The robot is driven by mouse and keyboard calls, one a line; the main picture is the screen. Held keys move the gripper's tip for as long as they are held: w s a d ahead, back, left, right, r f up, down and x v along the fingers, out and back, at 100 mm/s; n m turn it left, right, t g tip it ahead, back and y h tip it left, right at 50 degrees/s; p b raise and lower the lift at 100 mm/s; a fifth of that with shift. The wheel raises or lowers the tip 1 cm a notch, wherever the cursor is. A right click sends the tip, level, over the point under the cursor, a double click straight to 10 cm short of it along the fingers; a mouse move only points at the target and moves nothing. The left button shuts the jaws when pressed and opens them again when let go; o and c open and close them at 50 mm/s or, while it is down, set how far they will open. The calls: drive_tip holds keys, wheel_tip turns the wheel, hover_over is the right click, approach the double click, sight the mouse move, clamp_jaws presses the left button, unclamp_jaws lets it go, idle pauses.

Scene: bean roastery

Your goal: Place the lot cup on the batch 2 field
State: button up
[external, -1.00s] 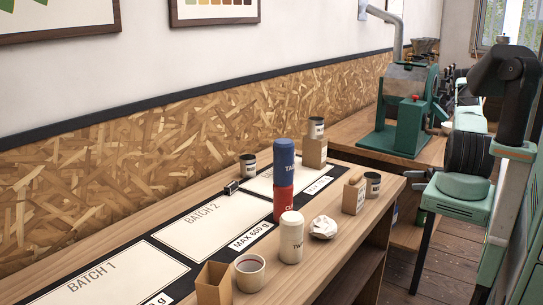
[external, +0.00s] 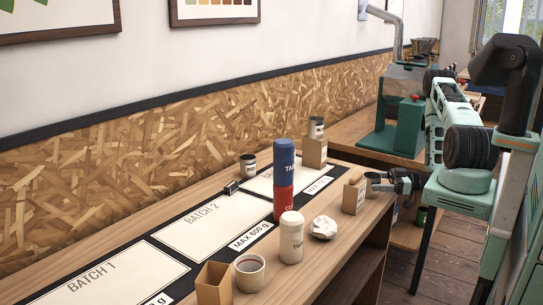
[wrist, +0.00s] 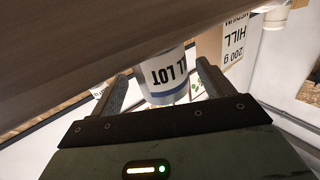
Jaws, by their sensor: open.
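The lot cup (wrist: 165,75), white with a dark band and the letters LOT, shows in the wrist view between the open fingers of my gripper (wrist: 162,72). I cannot tell if the fingers touch it. In the external view, my gripper (external: 388,183) is at the bench's right edge, by a small cup (external: 372,177) that it partly covers, beside a kraft bag. The batch 2 field (external: 207,226) is a pale labelled rectangle on the dark mat, in the middle of the bench. It is clear, with a small black block (external: 231,188) at its far edge.
A blue canister (external: 284,158) stands on a red one (external: 284,202) by the field's right end. A white canister (external: 291,238), crumpled paper (external: 323,228), a cup (external: 249,270) and an open kraft box (external: 214,284) line the front. The kraft bag (external: 354,195) stands left of my gripper.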

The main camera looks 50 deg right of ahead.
drive_tip(key=shift+p+x, duration=0.5)
drive_tip(key=shift+x, duration=1.45)
drive_tip(key=shift+s+a, duration=0.1)
drive_tip(key=c, duration=1.2)
drive_tip(key=shift+r, duration=0.1)
wheel_tip(320, 180, up, 10)
drive_tip(key=p, duration=0.1)
drive_tip(key=w+a+r+m+t+h+p, duration=0.25)
drive_tip(key=w+a+r+h+p, duration=0.2)
drive_tip(key=w, duration=0.65)
drive_tip(key=w+a+r+m+t+h+p, duration=0.1)
drive_tip(key=w+a+r+m+h+p, duration=0.4)
drive_tip(key=w, duration=0.7)
drive_tip(key=shift+n+g, duration=0.25)
drive_tip(key=shift+n, duration=0.2)
drive_tip(key=f+b, duration=0.4)
drive_tip(key=b, duration=0.1)
drive_tip(key=shift+d+f, duration=0.2)
drive_tip(key=shift+d, duration=0.05)
